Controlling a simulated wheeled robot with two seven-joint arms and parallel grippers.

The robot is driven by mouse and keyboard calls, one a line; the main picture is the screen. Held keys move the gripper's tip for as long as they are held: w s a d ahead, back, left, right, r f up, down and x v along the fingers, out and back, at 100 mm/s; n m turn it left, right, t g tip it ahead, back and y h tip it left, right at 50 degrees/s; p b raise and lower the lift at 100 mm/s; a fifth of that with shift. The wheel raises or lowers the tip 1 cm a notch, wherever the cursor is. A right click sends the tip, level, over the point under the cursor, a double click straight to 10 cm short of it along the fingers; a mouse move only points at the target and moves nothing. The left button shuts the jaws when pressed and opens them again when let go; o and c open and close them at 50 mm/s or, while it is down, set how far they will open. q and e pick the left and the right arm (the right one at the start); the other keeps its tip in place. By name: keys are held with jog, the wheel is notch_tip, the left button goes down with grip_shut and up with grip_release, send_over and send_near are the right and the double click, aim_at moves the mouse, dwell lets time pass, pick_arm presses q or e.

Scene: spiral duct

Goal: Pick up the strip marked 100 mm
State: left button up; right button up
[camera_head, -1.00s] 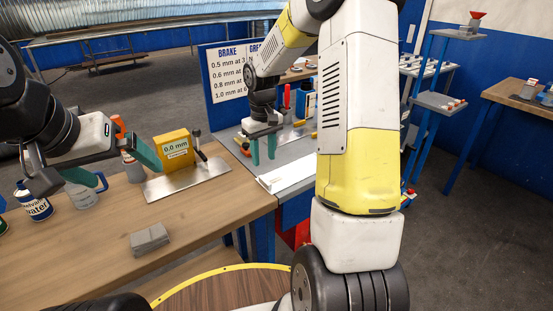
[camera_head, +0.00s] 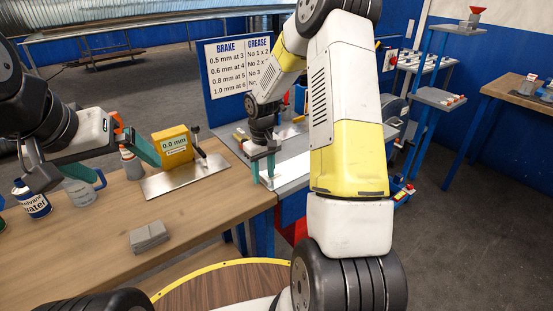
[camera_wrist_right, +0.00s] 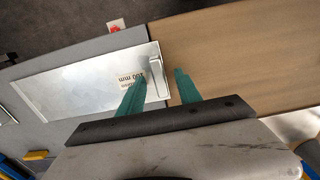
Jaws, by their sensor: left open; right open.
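The strip marked 100 mm is a bright flat metal sheet (camera_wrist_right: 60,88) in the right wrist view, with its label (camera_wrist_right: 131,78) near the right end. A small raised light piece (camera_wrist_right: 157,72) stands at that end. My right gripper (camera_wrist_right: 160,76) is open, with its green fingers on either side of the raised piece; whether they touch it I cannot tell. In the head view the right gripper (camera_head: 263,178) points down at the near end of the strip (camera_head: 292,168). My left gripper (camera_head: 125,150) is open and empty above the wooden table's left part.
A yellow 0.0 mm gauge (camera_head: 173,143) stands on a metal plate (camera_head: 190,180) on the wooden table (camera_head: 215,205). A grey block (camera_head: 150,238), a grey mug (camera_head: 80,192) and a labelled can (camera_head: 33,201) also stand there. A sign (camera_head: 240,68) rises behind.

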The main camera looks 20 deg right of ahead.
grip_shut()
